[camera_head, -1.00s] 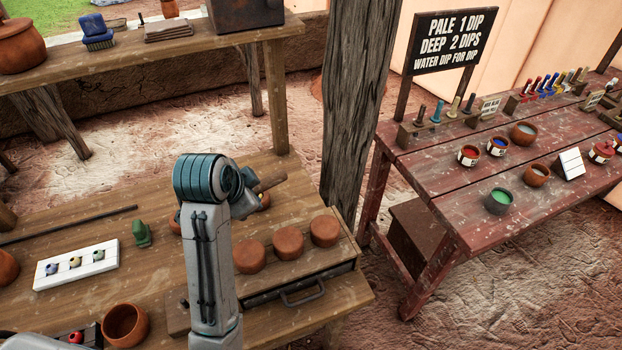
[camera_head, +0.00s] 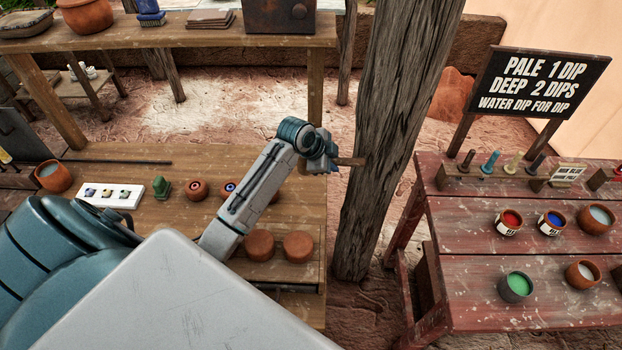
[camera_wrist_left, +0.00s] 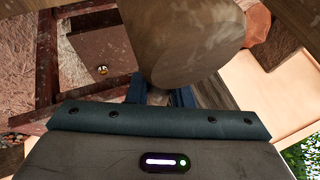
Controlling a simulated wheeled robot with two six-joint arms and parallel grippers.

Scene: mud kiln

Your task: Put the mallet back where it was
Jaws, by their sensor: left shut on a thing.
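My left gripper (camera_head: 325,163) is shut on the mallet, up past the right edge of the wooden workbench (camera_head: 140,218). The mallet's brown wooden part (camera_head: 350,161) sticks out to the right of the gripper in the head view, in front of the wooden post. In the left wrist view a large, round-ended wooden part of the mallet (camera_wrist_left: 195,45) fills the top middle, just beyond the gripper fingers (camera_wrist_left: 165,97). The fingers are mostly hidden by the mallet and the gripper body. My right gripper is not in view.
A thick post (camera_head: 400,110) stands close by the mallet; I cannot tell whether they touch. A red table (camera_head: 460,230) with paint bowls and a sign (camera_head: 540,82) stands right.

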